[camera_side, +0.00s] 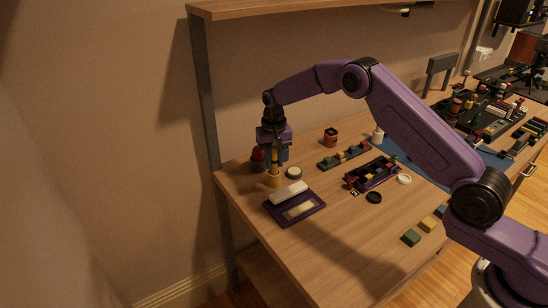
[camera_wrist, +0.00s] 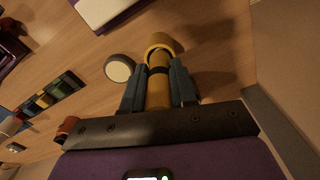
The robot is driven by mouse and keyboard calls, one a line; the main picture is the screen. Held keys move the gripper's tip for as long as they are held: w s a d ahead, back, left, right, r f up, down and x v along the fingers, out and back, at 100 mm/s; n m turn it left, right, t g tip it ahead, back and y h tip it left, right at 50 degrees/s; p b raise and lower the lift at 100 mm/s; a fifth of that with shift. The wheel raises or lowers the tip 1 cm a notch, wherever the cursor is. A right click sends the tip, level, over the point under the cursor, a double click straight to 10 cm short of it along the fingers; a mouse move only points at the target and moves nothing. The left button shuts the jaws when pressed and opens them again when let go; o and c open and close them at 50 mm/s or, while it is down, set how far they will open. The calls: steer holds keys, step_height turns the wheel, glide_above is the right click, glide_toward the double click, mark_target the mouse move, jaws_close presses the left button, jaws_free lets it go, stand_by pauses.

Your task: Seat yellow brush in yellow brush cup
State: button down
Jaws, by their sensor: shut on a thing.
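My gripper (camera_wrist: 157,86) is shut on the yellow brush (camera_wrist: 158,96), whose handle runs between the two dark fingers in the wrist view. The yellow brush cup (camera_wrist: 161,38) shows as a yellow ring at the brush's far end. The brush end overlaps the cup's mouth there; how deep it sits inside I cannot tell. In the side view my gripper (camera_side: 273,160) points down directly above the yellow cup (camera_side: 273,181), near the table's left end. The brush is mostly hidden by the fingers in that view.
A round white-topped jar (camera_side: 293,173) stands just right of the cup. A purple case with a white pad (camera_side: 295,206) lies in front. A dark red object (camera_side: 257,159) stands close on the left. Coloured block racks (camera_side: 345,156) lie further right.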

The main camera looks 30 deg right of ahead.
steer(key=shift+f, duration=0.75)
steer(key=c, duration=0.8)
jaws_free()
steer(key=shift+r, duration=8.7)
